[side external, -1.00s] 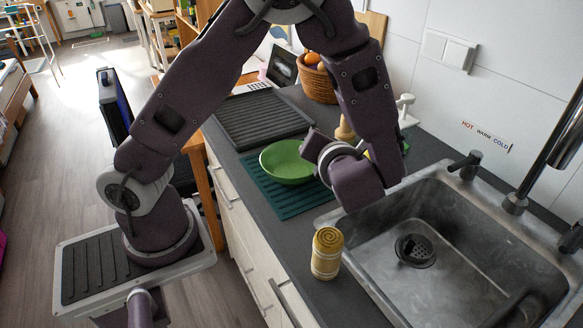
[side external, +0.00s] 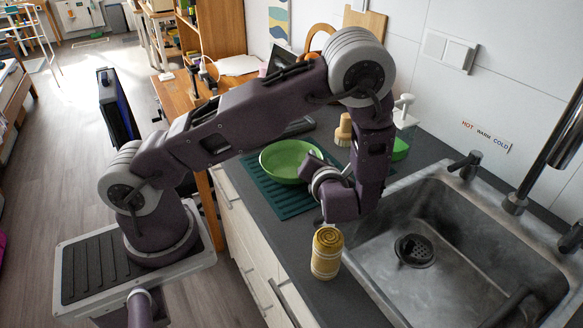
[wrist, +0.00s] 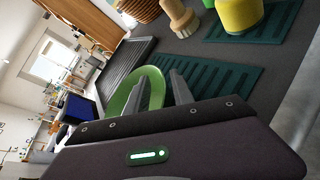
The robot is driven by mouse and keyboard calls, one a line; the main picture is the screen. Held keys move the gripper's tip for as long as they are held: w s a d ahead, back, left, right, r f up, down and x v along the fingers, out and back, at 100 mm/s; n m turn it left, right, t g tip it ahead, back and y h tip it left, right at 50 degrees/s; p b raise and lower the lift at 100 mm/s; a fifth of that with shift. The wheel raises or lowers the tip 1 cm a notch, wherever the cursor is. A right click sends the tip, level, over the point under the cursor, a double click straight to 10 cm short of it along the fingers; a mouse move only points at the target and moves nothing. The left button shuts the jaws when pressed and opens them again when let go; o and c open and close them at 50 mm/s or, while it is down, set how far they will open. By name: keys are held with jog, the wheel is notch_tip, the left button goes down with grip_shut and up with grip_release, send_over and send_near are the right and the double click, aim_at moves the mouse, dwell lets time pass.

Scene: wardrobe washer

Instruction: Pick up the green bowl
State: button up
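The green bowl (side external: 285,161) sits upright on a dark green ribbed mat (side external: 262,184) on the grey counter. It also shows in the wrist view (wrist: 122,97), partly hidden behind my fingers. My gripper (side external: 315,162) is at the bowl's right side in the side view, pointing toward it; its fingers are small and partly hidden there. In the wrist view my gripper (wrist: 158,80) has its two fingers spread apart, with part of the bowl seen between and beyond them. I cannot tell whether a finger touches the rim.
A yellow patterned canister (side external: 326,254) stands on the counter close below my wrist. The sink (side external: 450,240) lies to the right. A wooden brush (side external: 344,130) and a soap bottle (side external: 404,112) stand behind my forearm. A black ribbed tray (wrist: 126,68) lies beyond the bowl.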

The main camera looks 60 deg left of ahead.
grip_shut()
dwell(1.3)
